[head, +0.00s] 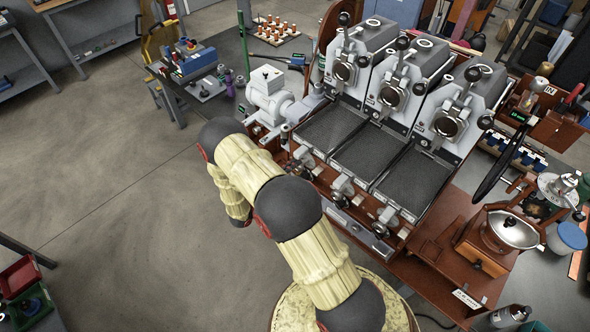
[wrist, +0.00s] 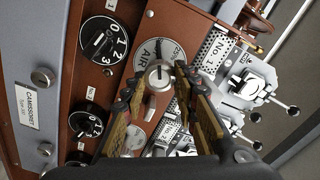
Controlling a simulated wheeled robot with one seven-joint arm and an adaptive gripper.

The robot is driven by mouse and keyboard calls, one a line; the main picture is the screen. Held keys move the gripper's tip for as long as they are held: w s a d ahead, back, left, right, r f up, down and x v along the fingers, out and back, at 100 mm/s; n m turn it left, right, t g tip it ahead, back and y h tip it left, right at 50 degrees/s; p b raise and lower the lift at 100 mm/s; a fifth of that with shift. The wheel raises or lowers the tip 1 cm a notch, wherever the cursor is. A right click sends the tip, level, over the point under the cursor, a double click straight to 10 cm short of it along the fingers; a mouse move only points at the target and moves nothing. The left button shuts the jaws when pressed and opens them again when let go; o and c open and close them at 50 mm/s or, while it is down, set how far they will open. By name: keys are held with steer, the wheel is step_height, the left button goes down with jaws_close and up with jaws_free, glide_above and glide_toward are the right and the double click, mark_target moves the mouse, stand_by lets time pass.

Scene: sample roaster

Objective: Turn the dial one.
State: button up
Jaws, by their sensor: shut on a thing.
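In the wrist view, a round grey dial plate marked AIR (wrist: 153,50) sits on the brown panel, beside a plate reading No. 1 (wrist: 217,50). A silver knob (wrist: 159,76) stands out from it, with a pale pointer bar below. My gripper (wrist: 157,78) has one finger on each side of this knob and is shut on it. A black dial numbered 0 to 3 (wrist: 98,44), with a small 1 plate near it, is to the left, apart from the fingers. In the head view my arm hides my gripper and these dials.
A second black dial (wrist: 86,122) and a grey panel with a maker's label (wrist: 30,108) lie left of the fingers. Silver levers (wrist: 255,86) stick out at right. The head view shows the three-barrel roaster (head: 375,148) and open floor at left.

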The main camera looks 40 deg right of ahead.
steer(key=shift+n, duration=0.6)
steer(key=o, duration=1.2)
steer(key=shift+c, duration=0.2)
steer(key=shift+a, duration=0.1)
steer(key=a, duration=1.1)
steer(key=shift+s+a, duration=0.4)
steer(key=shift+s, duration=0.05)
